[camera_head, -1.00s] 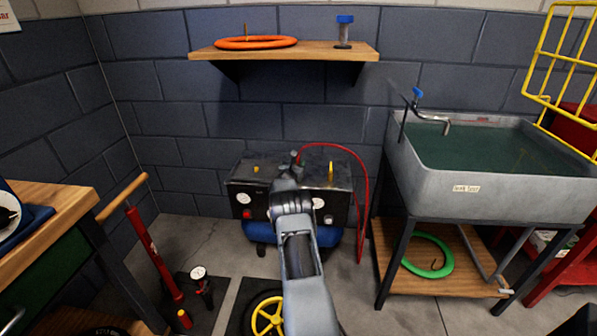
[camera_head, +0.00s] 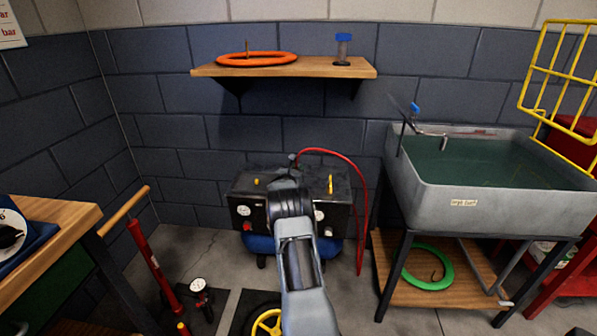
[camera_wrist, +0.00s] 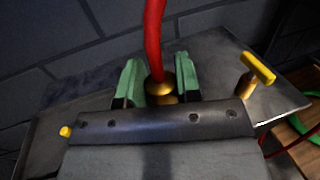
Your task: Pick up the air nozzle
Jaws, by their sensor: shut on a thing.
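The air nozzle (camera_wrist: 160,86) shows in the wrist view as a brass, rounded fitting at the lower end of a red hose (camera_wrist: 154,40). My gripper (camera_wrist: 157,78) has its green-tipped fingers on either side of it, closed on it. The nozzle's lower part is hidden behind the gripper body. In the head view my gripper (camera_head: 292,160) is over the compressor's top, mostly hidden by my own wrist. The red hose (camera_head: 364,190) arches from there to the right and hangs down beside the compressor.
The black compressor (camera_head: 248,190) with gauges and a yellow valve (camera_head: 331,184) stands against the wall. A wooden shelf (camera_head: 350,70) is above it. The grey sink (camera_head: 450,200) is at right, and a red floor pump (camera_head: 152,265) at left.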

